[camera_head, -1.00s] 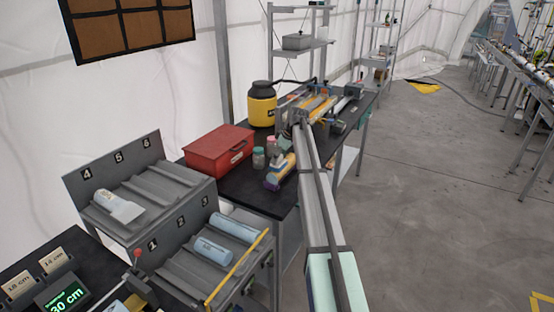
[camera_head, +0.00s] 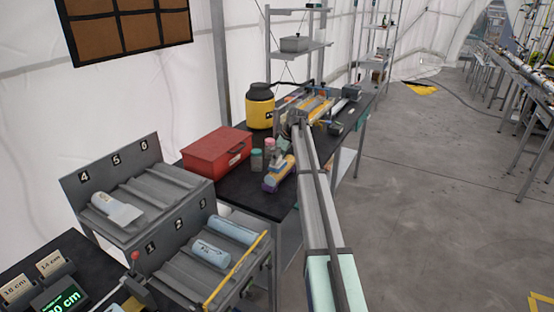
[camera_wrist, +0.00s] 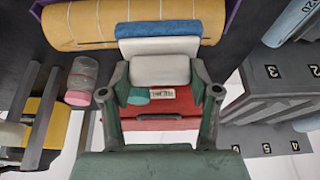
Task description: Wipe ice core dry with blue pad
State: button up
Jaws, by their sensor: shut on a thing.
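A tan, rounded piece (camera_wrist: 85,40) with a paler band, apparently the ice core, lies in a purple-edged holder (camera_wrist: 233,14) at the top of the wrist view. The same tan piece (camera_head: 287,166) is on the black bench in the head view. My gripper (camera_wrist: 160,92) is shut on the white block (camera_wrist: 160,70) of the blue pad (camera_wrist: 160,28). The blue side faces the tan piece and overlaps its edge in the wrist view; I cannot tell whether they touch. In the head view my gripper is hard to make out.
A red box (camera_head: 215,152) and small jars with pink (camera_head: 269,142) and teal (camera_head: 256,152) lids stand beside the holder. Pale blue cylinders lie in numbered grey racks (camera_head: 150,188) at left. A yellow drum (camera_head: 260,108) stands behind.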

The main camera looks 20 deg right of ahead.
jog(key=shift+w+d, duration=0.95)
jog(key=shift+d, duration=0.25)
jog(key=shift+w+d, duration=0.1)
jog(key=shift+w+d+b, duration=0.2)
jog(key=shift+w+d, duration=0.4)
jog(key=shift+d, duration=0.15)
jog(key=shift+w+d+b, duration=0.2)
jog(key=shift+w+d, duration=0.35)
jog(key=shift+d, duration=0.2)
jog(key=shift+w+d, duration=0.6)
jog(key=shift+d, duration=0.2)
jog(key=shift+w+d, duration=0.6)
jog(key=shift+d, duration=0.15)
jog(key=shift+s+a, duration=0.1)
jog(key=shift+s+a+b, duration=0.15)
jog(key=shift+s+a, duration=0.45)
jog(key=shift+a, duration=0.15)
jog(key=shift+s+a+b, duration=0.15)
jog(key=shift+s+a, duration=0.4)
jog(key=shift+a, duration=0.2)
jog(key=shift+a, duration=0.1)
jog(key=shift+s+a, duration=1.25)
jog(key=shift+a, duration=0.25)
